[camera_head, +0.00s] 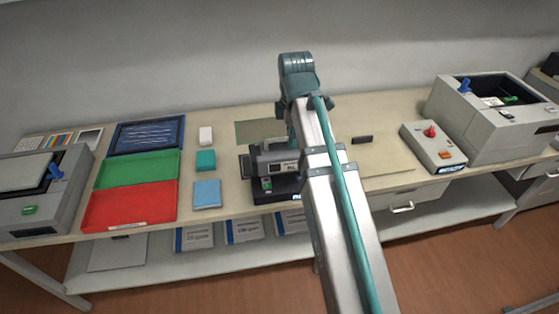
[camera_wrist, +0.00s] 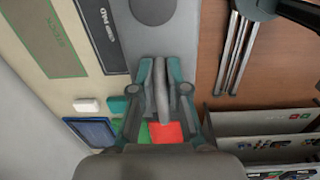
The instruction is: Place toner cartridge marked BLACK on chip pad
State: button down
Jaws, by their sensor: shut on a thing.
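A grey toner cartridge (camera_head: 275,160) with a pale label shows in the head view, partly behind my arm. Its label is too small to read. In the wrist view its broad grey body (camera_wrist: 150,38) lies beyond my fingers. My gripper (camera_wrist: 160,68) is shut on the upright grey grip of the cartridge. The black chip pad (camera_head: 262,196) shows just below and around the cartridge in the head view. In the wrist view the chip pad (camera_wrist: 86,28), lettered PAD, shows along the cartridge's left side. I cannot tell whether the cartridge touches it.
A green STOCK mat (camera_head: 260,127) lies behind the cartridge. Red (camera_head: 128,207), green (camera_head: 138,169) and blue-rimmed (camera_head: 148,122) trays lie left. A control box (camera_head: 432,148) and a printer (camera_head: 490,120) stand right. A small dark block (camera_head: 362,139) sits right of my arm.

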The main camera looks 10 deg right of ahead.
jog(key=shift+w+a, duration=0.2)
jog(key=w+f+p, duration=0.6)
jog(key=w+f, duration=0.7)
jog(key=shift+w, duration=0.3)
jog(key=c, duration=1.2)
grip_release()
jog(key=shift+f, duration=0.1)
jog(key=r+b, duration=0.3)
jog(key=r, duration=0.9)
jog(key=shift+s+r, duration=0.15)
jog(key=shift+s, duration=0.05)
